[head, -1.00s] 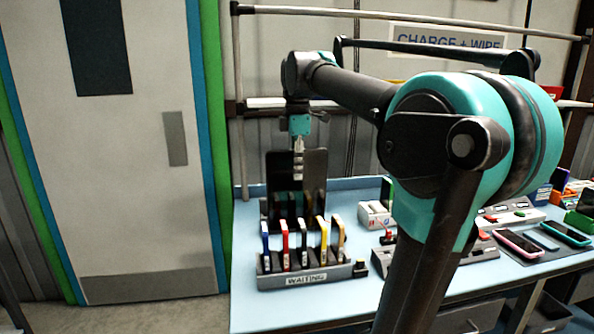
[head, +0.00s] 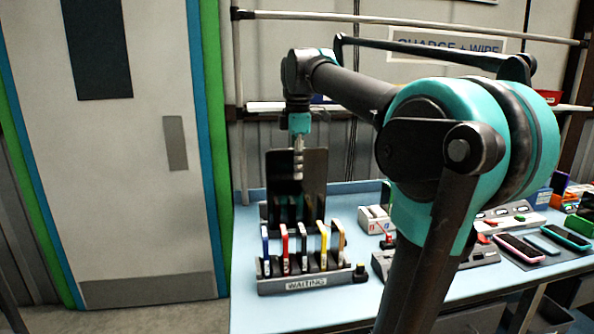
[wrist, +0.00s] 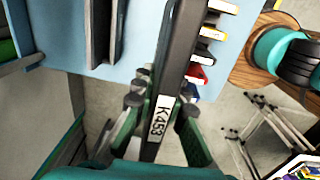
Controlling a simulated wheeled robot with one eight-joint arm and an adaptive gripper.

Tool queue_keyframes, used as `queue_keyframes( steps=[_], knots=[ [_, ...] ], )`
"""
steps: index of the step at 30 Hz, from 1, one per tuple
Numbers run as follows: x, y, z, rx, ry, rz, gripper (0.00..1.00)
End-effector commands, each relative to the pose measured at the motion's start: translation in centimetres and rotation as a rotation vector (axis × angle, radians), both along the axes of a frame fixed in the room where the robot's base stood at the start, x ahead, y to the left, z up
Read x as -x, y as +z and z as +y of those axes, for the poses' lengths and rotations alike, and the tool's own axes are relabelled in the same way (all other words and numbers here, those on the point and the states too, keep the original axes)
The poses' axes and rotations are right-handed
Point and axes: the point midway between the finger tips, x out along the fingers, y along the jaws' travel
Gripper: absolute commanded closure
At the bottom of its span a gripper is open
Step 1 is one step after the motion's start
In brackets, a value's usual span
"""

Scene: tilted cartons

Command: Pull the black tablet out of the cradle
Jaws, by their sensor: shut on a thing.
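The black tablet (head: 315,175) stands upright behind the row of phones in the head view. Its lower edge is hidden behind the phones, so I cannot tell how much is still in the cradle. My gripper (head: 298,165) is shut on its upper edge from above. In the wrist view the gripper (wrist: 160,90) has a finger on each side of the tablet (wrist: 175,60), which carries a white K453 label. Dark upright plates (wrist: 100,35), perhaps part of the cradle, stand left of the tablet and apart from it.
A grey WAITING rack (head: 310,284) with several coloured phones stands just in front of the tablet. Other phones (head: 520,245) and chargers lie on the blue bench (head: 250,310) at right. A rail (head: 405,13) runs behind and above. A door is at left.

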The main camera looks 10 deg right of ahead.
Motion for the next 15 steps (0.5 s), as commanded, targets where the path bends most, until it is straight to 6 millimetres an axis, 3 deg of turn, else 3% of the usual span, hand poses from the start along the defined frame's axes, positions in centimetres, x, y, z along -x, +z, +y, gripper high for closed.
queue_keyframes(
  steps=[15],
  knots=[
    [0.0, 3.7, 0.0, 0.000, 0.000, 0.000, 1.00]
  ],
)
